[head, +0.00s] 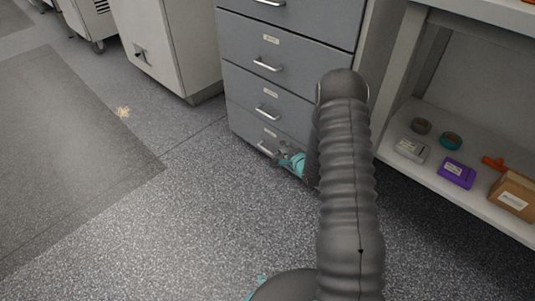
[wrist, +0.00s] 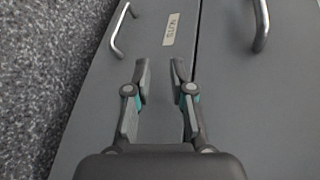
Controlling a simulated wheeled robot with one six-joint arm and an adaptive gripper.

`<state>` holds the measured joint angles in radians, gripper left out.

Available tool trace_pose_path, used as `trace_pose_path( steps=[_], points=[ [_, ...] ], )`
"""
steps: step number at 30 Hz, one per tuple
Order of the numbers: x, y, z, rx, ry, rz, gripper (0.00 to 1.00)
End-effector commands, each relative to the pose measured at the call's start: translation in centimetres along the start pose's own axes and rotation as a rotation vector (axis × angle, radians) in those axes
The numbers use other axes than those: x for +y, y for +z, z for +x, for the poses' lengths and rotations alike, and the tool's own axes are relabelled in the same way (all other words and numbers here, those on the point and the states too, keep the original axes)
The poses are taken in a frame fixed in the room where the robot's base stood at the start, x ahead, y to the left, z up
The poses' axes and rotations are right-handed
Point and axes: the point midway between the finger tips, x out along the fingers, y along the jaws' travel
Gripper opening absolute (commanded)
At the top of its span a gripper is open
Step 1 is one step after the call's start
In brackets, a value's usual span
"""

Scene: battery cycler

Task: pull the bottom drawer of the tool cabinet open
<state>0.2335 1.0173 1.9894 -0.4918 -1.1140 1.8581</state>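The grey tool cabinet (head: 290,30) stands at the upper middle of the head view. Its bottom drawer (head: 243,122) looks flush with the drawers above. The bottom drawer's silver bar handle (head: 265,150) also shows at the upper left of the wrist view (wrist: 119,31). My gripper (head: 283,157) is low by the drawer front, just right of the handle, and partly hidden behind my arm. In the wrist view my gripper (wrist: 159,72) has its two fingers apart with nothing between them. The handle lies beyond and left of the fingertips, apart from them.
The handle of the drawer above (wrist: 261,25) is at the wrist view's upper right. A shelf (head: 430,180) with tape rolls, a purple box (head: 457,172) and a cardboard box (head: 513,196) stands right of the cabinet.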

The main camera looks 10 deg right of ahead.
Motion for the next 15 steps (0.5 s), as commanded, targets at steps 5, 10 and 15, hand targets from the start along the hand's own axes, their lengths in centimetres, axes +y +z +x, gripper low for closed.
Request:
trace_pose_path(
  steps=[5, 10, 15],
  points=[
    [5.8, -0.4, 0.4, -0.06, -0.052, 0.187, 0.23],
    [8.3, -0.4, 0.3, -0.095, -0.083, 0.29, 0.23],
    [8.9, -0.3, 0.8, -0.106, -0.092, 0.318, 0.23]
  ],
)
